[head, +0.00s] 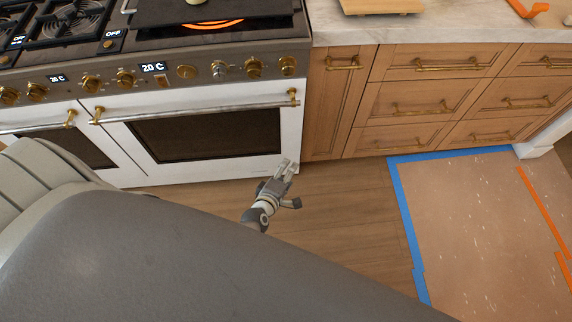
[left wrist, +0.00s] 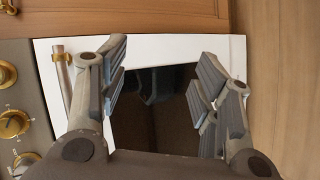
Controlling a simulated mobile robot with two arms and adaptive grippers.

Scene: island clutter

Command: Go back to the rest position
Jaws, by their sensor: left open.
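My left gripper (head: 286,168) is in front of the lower right corner of the white oven (head: 205,140), above the wooden floor. The left wrist view shows the same gripper (left wrist: 162,62) with its two fingers spread wide and nothing between them. Beyond the fingers is the oven door's dark window (left wrist: 160,95). My right gripper is in neither view.
Wooden drawers (head: 420,95) under a pale counter (head: 455,28) stand right of the oven. A pan sits over a glowing burner (head: 212,24). A cutting board (head: 382,5) lies on the counter. Blue tape (head: 402,200) borders a floor sheet (head: 480,225). Wooden floor (head: 345,210) is clear.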

